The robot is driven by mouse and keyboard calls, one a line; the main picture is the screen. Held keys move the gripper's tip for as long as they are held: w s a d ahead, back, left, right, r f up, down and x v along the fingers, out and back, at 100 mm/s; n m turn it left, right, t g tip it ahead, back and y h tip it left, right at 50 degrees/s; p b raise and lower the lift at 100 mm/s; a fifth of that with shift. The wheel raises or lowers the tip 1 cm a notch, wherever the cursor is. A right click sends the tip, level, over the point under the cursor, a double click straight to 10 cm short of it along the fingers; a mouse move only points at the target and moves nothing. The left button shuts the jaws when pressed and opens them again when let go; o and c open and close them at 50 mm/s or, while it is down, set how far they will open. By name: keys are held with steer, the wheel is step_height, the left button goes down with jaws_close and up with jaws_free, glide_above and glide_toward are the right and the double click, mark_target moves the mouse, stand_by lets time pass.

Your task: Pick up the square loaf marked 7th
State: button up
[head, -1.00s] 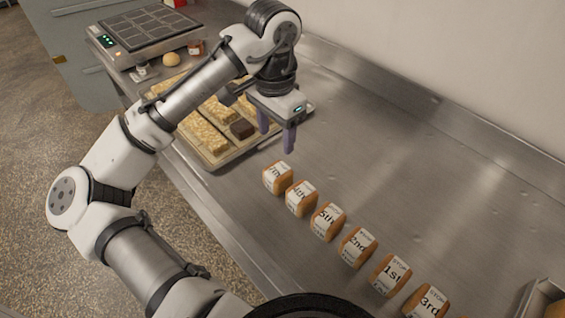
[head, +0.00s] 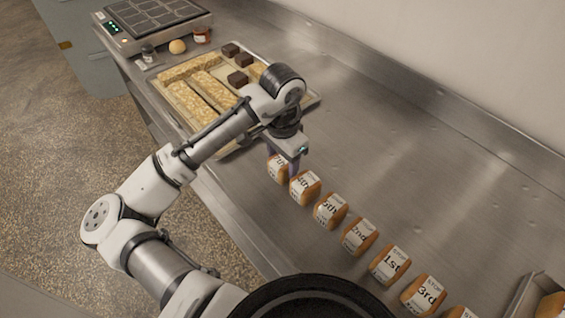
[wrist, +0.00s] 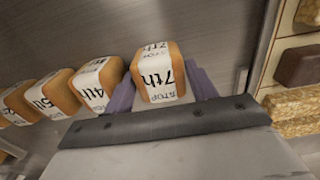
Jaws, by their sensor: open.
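The square loaf marked 7th (head: 277,170) stands at the far end of a row of labelled loaves on the steel counter. It also shows in the wrist view (wrist: 158,74), with its white label readable. My gripper (head: 287,166) is low over this loaf and partly hides it in the head view. In the wrist view the purple fingers of my gripper (wrist: 160,95) are open, one on each side of the 7th loaf. I cannot tell whether either finger touches it.
The loaf marked 4th (head: 305,187) stands close beside the 7th loaf, and several more loaves continue toward the lower right. A tray (head: 313,101) of pastry slabs and dark blocks lies behind my gripper. The counter (head: 420,170) right of the row is clear.

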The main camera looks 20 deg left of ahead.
steer(key=shift+f, duration=0.9)
steer(key=shift+c, duration=0.5)
steer(key=c, duration=0.5)
steer(key=shift+r, duration=0.15)
steer(key=shift+c, duration=0.2)
